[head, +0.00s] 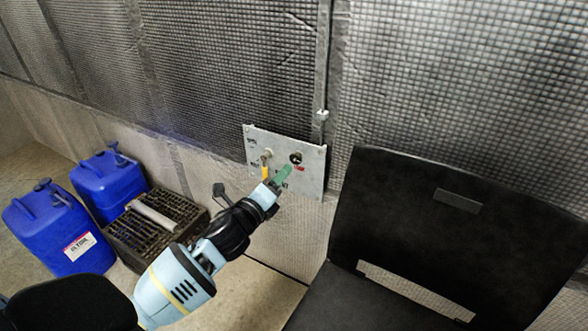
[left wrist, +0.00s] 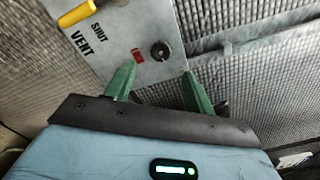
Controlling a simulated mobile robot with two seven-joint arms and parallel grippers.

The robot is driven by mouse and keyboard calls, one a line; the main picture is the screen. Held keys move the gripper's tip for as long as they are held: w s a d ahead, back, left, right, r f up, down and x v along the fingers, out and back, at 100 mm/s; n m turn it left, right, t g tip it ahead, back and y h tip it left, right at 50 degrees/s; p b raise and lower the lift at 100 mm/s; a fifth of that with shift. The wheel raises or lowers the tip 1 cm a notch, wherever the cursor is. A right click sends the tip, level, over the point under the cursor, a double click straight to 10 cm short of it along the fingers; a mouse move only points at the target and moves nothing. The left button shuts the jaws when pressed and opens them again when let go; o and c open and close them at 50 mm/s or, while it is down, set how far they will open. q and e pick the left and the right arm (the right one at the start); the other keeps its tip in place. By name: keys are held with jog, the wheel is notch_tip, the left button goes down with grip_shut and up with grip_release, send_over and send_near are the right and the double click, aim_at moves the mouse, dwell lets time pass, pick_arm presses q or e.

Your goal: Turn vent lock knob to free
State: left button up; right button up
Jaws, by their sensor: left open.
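The vent lock knob (head: 296,158) is a small round black knob on a grey metal panel (head: 313,178) on the quilted wall. In the left wrist view the knob (left wrist: 160,50) shows beside a small red label (left wrist: 138,55). A yellow-handled vent lever (left wrist: 77,14) sits to its left, near the words SHUT and VENT; its handle (head: 265,172) hangs down in the head view. My left gripper (head: 285,174) is at the panel, just below the knob. In the left wrist view its green fingers (left wrist: 159,70) are apart and empty, with the knob ahead of the gap. My right gripper is out of view.
Two blue jerrycans (head: 62,232) and a dark slatted crate (head: 150,245) stand on the floor at left. A large black chair (head: 440,225) fills the right. A vertical conduit (head: 322,90) runs down the wall above the panel.

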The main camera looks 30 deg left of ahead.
aim_at(294, 160)
pick_arm(q)
jog(key=shift+w+a+b, duration=0.2)
jog(key=shift+w+b, duration=0.4)
jog(key=shift+w, duration=3.3)
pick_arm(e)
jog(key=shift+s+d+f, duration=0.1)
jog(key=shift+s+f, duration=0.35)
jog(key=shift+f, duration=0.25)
pick_arm(q)
jog(key=shift+c, duration=0.4)
jog(key=c, duration=0.9)
